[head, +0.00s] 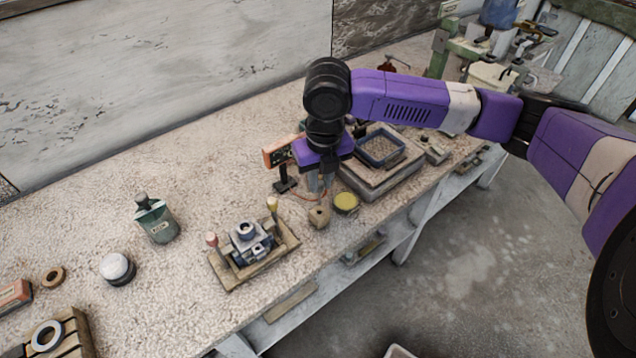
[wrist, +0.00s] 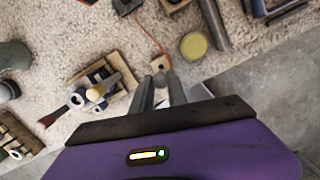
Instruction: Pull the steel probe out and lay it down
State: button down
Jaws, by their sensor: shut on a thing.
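My gripper (head: 320,192) points down over the bench, just above a small tan rounded piece (head: 319,217). In the wrist view, my gripper's two fingers (wrist: 162,78) are close together, with the tan-grey piece (wrist: 161,63) at their tips. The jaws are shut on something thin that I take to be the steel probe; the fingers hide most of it. I cannot tell how deep it sits in the piece. A thin orange-brown cable (wrist: 150,36) runs toward the fingertips from near an orange meter (head: 280,151) on a black stand (head: 286,184).
A yellow-topped tin (head: 346,203) stands close right of the piece. A wooden tray (head: 228,284) with a small fixture and upright handled tools is to the left. A slab with a blue-rimmed tray (head: 380,160) lies behind right. Bare bench shows between the green bottle (head: 156,222) and meter.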

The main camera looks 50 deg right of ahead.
aim_at(320, 196)
dwell(0.4)
jog(key=shift+f+b, duration=2.1)
jog(key=shift+f, duration=0.65)
jog(key=shift+f+b, duration=0.45)
jog(key=shift+f, duration=0.2)
jog(key=c, duration=1.2)
grip_release()
jog(key=shift+c, duration=0.2)
jog(key=shift+r, duration=0.1)
jog(key=shift+r+p, duration=1.5)
jog(key=shift+r, duration=0.45)
